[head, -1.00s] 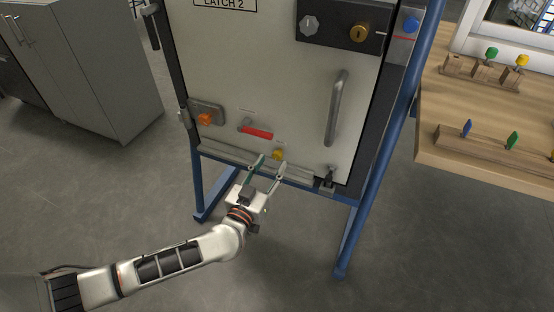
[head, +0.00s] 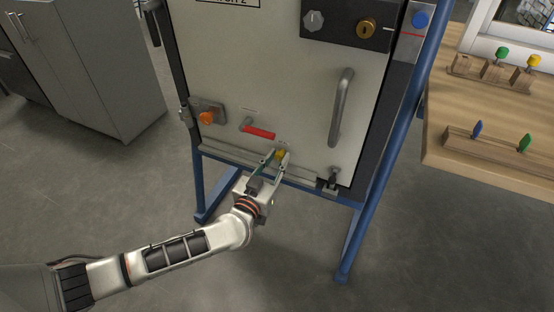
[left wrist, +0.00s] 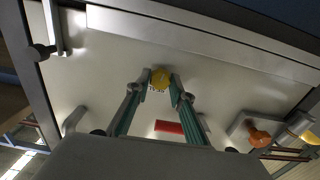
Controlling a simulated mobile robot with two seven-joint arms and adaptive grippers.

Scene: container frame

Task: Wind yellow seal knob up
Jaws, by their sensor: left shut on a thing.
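The fingers hide part of the knob's sides. My right gripper is not in view.
An orange knob (head: 207,118) is at the panel's left, and a grey handle (head: 341,108) stands to the right. A small black clamp (head: 333,178) is at the lower right corner. Blue frame legs (head: 350,240) stand below. A wooden bench (head: 480,120) with coloured pegs is at right.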

